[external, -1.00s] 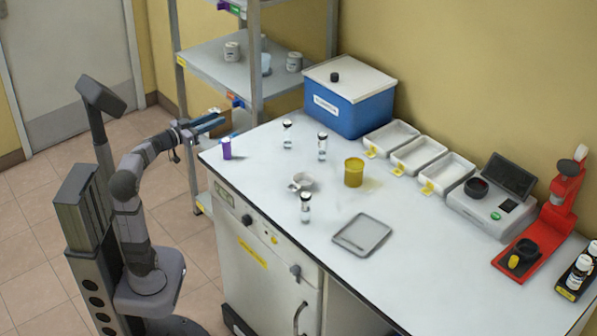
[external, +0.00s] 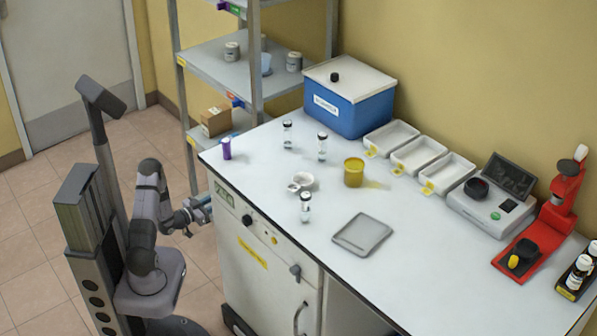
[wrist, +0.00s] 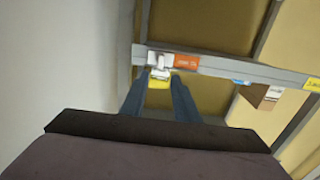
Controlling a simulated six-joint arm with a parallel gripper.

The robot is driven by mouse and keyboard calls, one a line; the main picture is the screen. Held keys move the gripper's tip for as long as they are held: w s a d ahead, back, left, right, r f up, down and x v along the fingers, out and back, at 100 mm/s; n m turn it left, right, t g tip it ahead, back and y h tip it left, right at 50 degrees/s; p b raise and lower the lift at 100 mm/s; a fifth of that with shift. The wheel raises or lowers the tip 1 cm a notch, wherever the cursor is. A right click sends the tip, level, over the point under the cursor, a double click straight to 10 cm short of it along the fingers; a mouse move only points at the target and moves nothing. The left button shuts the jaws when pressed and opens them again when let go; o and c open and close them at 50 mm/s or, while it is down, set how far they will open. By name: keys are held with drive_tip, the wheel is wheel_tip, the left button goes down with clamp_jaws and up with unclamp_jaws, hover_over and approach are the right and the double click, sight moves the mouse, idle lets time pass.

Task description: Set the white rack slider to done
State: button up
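In the wrist view the white slider (wrist: 157,61) sits on a grey shelf rail, left of an orange label (wrist: 186,61) with small white print. A yellow piece (wrist: 159,81) shows just below it. My gripper (wrist: 160,75) is open and empty, its two blue fingers pointing at the rail with the slider between their tips in the picture. I cannot tell whether they touch it. In the external view my gripper (external: 205,205) is low beside the bench's left end, and the white slider is hidden there.
A pale surface fills the left of the wrist view, close to the fingers. A blue tag (wrist: 242,82) and a cardboard box (wrist: 262,95) are to the right. The bench (external: 270,230) and the shelf rack (external: 215,65) stand close around my gripper.

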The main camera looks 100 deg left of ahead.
drive_tip(key=shift+f, duration=0.6)
drive_tip(key=shift+w+a, duration=0.1)
drive_tip(key=b+x, duration=0.2)
drive_tip(key=x, duration=0.5)
clamp_jaws()
drive_tip(key=shift+f, duration=0.1)
idle(1.1)
